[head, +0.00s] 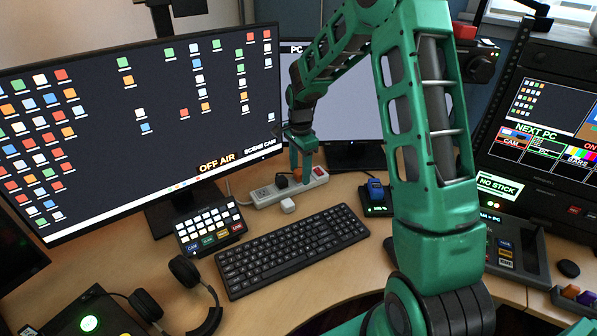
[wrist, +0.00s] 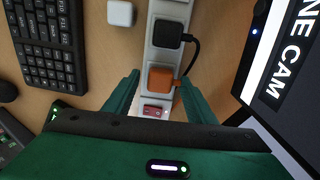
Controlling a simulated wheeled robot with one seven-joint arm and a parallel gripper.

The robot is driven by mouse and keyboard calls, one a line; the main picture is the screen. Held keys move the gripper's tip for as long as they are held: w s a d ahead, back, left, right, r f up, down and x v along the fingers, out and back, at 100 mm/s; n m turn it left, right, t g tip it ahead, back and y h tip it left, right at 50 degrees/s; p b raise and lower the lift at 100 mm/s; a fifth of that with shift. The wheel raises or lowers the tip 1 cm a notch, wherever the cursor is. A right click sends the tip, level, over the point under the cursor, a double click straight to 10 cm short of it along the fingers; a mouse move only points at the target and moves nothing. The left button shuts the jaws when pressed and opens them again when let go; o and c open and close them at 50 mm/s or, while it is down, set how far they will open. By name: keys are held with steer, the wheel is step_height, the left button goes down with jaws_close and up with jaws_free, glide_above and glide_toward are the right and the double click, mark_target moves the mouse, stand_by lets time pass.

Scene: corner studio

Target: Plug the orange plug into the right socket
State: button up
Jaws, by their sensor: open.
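The white power strip (head: 264,197) lies on the desk below the monitors. It runs up the middle of the wrist view (wrist: 150,60). The orange plug (wrist: 160,78) is on the strip, beside the red switch (wrist: 152,112) at its right end in the head view. My gripper (wrist: 160,80) is open, with one finger on each side of the orange plug and visible gaps. How deep the orange plug sits cannot be seen. In the head view my gripper (head: 303,172) partly hides it.
A white cube-shaped block (head: 287,205) lies in front of the strip. A keyboard (head: 290,250) is nearer, with a button pad (head: 209,228) to its left. A large monitor (head: 140,120) stands at left. A small dark device with a blue top (head: 376,190) is right of the strip.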

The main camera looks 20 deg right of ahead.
step_height(320, 180, up, 10)
steer(key=shift+r, duration=0.2)
steer(key=shift+w, duration=0.1)
stand_by(0.5)
steer(key=s+d+r+n+h, duration=0.1)
steer(key=s+d+r+n, duration=0.25)
steer(key=s, duration=0.65)
steer(key=s+d+r+n, duration=0.2)
steer(key=s+d+r, duration=0.2)
steer(key=s, duration=0.6)
steer(key=s+f+n+y, duration=0.1)
steer(key=s+n, duration=0.4)
steer(key=s, duration=1.5)
steer(key=shift+a+f, duration=0.2)
steer(key=shift+f, duration=0.05)
